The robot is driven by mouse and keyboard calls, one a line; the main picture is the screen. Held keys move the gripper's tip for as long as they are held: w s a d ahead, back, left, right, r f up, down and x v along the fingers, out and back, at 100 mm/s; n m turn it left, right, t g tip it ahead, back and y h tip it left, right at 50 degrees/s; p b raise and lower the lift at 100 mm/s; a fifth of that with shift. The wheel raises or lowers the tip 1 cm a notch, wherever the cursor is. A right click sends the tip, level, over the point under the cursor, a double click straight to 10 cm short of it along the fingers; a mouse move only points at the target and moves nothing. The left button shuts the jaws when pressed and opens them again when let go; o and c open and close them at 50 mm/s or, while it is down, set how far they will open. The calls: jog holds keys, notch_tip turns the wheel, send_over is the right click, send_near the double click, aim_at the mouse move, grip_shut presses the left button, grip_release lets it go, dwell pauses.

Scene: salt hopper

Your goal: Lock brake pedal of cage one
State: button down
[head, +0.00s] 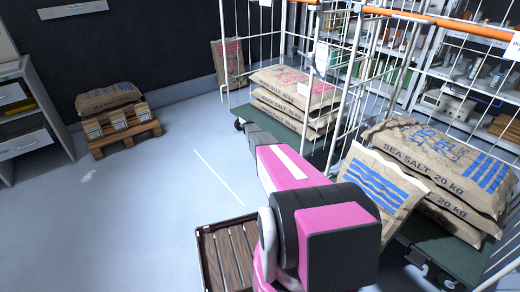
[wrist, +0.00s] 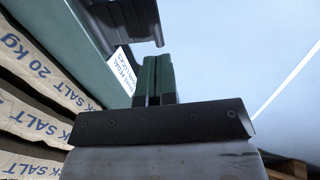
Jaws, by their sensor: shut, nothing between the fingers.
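My gripper (wrist: 158,75) points up the wrist view with its two dark green fingers together and nothing between them. A dark, ridged pedal-like part (wrist: 125,22) is just beyond and left of the fingertips; a gap shows between them in the picture. In the head view, a left cage (head: 240,112) holds pink-printed sacks and a right cage (head: 455,262) holds blue-printed sacks. My arm hides the fingers and the pedal there.
Salt sacks (wrist: 35,65) line the left of the wrist view. A slatted wooden crate (head: 228,258) is on the floor beside my arm. A pallet with a sack (head: 110,98) stands far left.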

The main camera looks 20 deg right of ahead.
jog(key=v, duration=0.5)
jog(key=shift+a, duration=0.1)
jog(key=shift+s, duration=0.1)
jog(key=s+a+r+m+y, duration=0.1)
jog(key=s+a+r, duration=0.5)
jog(key=s, duration=1)
jog(key=s+a+r+m+g+y, duration=0.1)
jog(key=s+a+r, duration=0.6)
jog(key=s, duration=1)
jog(key=s+a+r+m+y, duration=0.2)
jog(key=s+a+r, duration=0.5)
jog(key=s+r, duration=0.4)
jog(key=s, duration=0.5)
jog(key=shift+s+a+r+g, duration=0.15)
jog(key=shift+s+r+g, duration=0.1)
jog(key=shift+g, duration=0.05)
